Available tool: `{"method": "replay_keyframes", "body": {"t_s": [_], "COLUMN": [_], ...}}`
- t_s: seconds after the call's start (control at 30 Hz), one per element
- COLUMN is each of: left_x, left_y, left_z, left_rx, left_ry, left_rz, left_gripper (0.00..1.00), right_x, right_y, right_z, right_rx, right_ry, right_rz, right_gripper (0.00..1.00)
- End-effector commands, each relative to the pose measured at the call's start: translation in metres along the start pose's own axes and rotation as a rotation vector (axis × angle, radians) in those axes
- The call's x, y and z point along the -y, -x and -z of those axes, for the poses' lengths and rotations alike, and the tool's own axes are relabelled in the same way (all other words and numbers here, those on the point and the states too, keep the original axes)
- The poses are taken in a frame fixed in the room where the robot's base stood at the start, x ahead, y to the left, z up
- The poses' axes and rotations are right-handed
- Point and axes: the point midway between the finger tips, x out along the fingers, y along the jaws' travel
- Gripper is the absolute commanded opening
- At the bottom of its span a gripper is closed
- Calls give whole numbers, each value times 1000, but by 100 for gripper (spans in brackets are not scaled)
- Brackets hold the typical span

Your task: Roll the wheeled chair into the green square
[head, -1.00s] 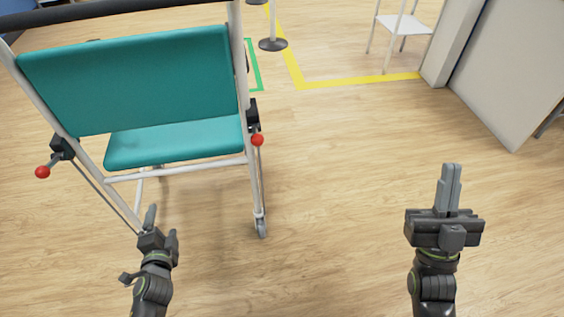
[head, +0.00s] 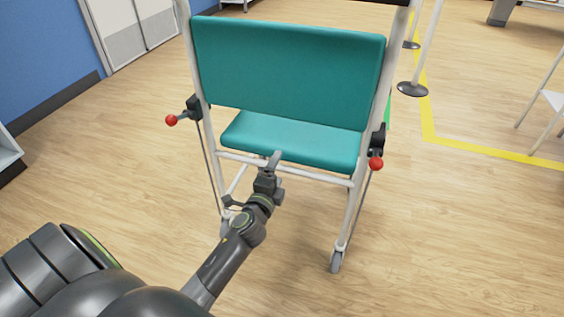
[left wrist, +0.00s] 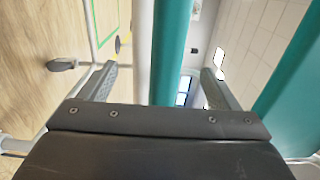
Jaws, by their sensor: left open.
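The wheeled chair (head: 290,65) has a teal back and seat, a white tube frame and red-knobbed side levers. It stands upright with its back to me. A thin strip of the green square's outline (head: 388,112) shows beyond its right side; the rest is hidden in the head view. Green lines also show in the left wrist view (left wrist: 104,32). My left gripper (head: 275,160) is open, at the chair's rear, near the lower white crossbar. In the left wrist view a white tube (left wrist: 143,45) appears between its fingers; contact cannot be told. My right gripper is out of view.
Yellow floor tape (head: 428,120) and posts with dark round bases (head: 412,89) lie beyond the chair at right. A white stand (head: 550,100) is at the right edge. A blue wall (head: 45,60) is at left. Floor around the chair is clear.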

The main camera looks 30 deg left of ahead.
Motion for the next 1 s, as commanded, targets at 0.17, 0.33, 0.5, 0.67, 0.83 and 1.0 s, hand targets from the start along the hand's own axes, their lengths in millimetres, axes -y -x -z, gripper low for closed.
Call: {"method": "replay_keyframes", "body": {"t_s": [0.17, 0.33, 0.5, 0.67, 0.83, 1.0], "left_x": [0, -1, -1, 0, 0, -1], "left_y": [-37, -55, -60, -60, -59, -59], "left_z": [0, 0, 0, 0, 0, 0], "left_rx": [0, -1, 0, 0, 0, 0], "left_ry": [-1, 1, 1, 1, 1, 1], "left_rz": [2, 0, -1, -1, -1, -1], "left_gripper": [84, 84, 84, 84, 65, 43], "right_x": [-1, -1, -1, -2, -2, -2], "right_y": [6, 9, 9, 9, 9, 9], "right_z": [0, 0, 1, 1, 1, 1], "right_rx": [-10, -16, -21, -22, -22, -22], "right_ry": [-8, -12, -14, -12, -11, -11], "right_rz": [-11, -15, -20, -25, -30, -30], "right_gripper": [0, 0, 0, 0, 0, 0]}}
